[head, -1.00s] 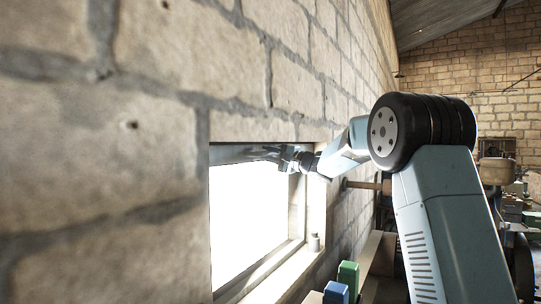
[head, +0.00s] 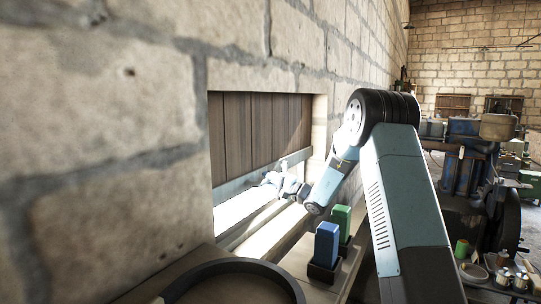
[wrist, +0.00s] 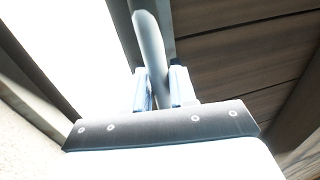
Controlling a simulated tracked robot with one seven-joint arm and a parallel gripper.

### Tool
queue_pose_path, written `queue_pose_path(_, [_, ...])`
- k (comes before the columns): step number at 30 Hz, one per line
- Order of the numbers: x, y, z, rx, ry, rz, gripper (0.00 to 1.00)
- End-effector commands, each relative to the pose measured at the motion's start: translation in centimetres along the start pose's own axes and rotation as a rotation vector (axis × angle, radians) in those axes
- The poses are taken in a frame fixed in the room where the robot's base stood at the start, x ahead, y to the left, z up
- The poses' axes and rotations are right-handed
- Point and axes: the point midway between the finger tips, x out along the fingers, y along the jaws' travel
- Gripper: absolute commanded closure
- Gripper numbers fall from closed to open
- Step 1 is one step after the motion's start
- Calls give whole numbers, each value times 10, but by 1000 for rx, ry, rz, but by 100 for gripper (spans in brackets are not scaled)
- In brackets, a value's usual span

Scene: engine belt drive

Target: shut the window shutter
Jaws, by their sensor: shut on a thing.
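My gripper (head: 272,180) is at the rail, low in the opening. In the wrist view, its two fingers (wrist: 163,90) are closed around a pale rounded handle bar (wrist: 150,42). The planks (wrist: 245,50) also show there, on the right, with bright daylight on the left. In the head view the handle is too small to make out.
The window sill (head: 268,236) lies below the gap. A green block (head: 341,217) and a blue block (head: 326,244) stand on a bench beside the wall, near my arm. A dark round hoop (head: 240,266) lies in front. An engine (head: 465,150) stands at the right.

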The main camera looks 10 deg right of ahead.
Motion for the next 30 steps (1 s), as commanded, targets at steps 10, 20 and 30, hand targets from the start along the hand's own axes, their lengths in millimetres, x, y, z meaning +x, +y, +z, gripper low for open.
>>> queue_pose_path(10, [-21,112,-1,5,3,2,100])
queue_pose_path(20, [-32,172,-1,2,2,-1,100])
queue_pose_path(30, [-35,190,-1,-2,2,-2,100])
